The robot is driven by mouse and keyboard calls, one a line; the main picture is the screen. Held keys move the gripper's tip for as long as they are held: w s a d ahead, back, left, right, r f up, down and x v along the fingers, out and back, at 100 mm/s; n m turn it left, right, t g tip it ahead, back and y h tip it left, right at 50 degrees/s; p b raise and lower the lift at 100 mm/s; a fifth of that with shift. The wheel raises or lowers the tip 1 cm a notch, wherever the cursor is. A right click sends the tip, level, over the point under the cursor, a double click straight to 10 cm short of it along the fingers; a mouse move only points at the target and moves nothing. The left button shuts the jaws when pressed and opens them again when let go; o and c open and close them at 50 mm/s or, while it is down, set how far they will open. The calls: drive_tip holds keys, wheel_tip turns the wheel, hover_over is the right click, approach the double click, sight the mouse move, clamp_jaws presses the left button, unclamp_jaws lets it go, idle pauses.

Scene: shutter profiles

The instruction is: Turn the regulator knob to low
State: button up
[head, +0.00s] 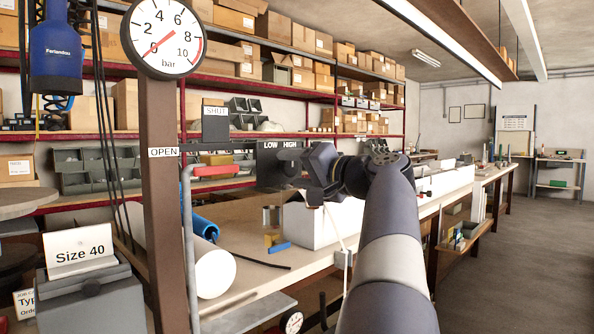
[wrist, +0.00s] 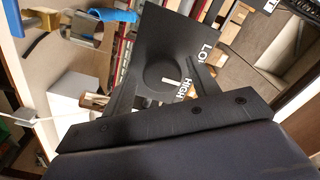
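The regulator is a dark plate with LOW and HIGH labels (head: 280,144) in the head view, behind the bench edge. In the wrist view the plate (wrist: 185,35) is tilted, with a round dark knob (wrist: 160,72) on it. A white mark on the knob lies close to the word HIGH. My gripper (head: 308,172) is right in front of the plate and hides the knob in the head view. In the wrist view my gripper (wrist: 165,92) has its dark fingers apart, on either side of the knob. I cannot tell whether they touch it.
A pressure gauge (head: 163,38) on a brown post has its needle near 0. A pipe with a red handle (head: 216,171) stands left of the regulator, by OPEN and SHUT signs. A white box (head: 325,220) and loose parts lie on the bench below my gripper.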

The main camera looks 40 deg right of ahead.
drive_tip(key=shift+o, duration=0.3)
drive_tip(key=shift+s, duration=0.15)
drive_tip(key=s, duration=1)
drive_tip(key=shift+s+d, duration=0.25)
drive_tip(key=shift+d, duration=0.15)
drive_tip(key=shift+w, duration=0.1)
drive_tip(key=w, duration=1)
drive_tip(key=shift+w+a+r, duration=0.1)
drive_tip(key=shift+w+a, duration=0.25)
drive_tip(key=shift+a, duration=0.05)
drive_tip(key=shift+s, duration=0.15)
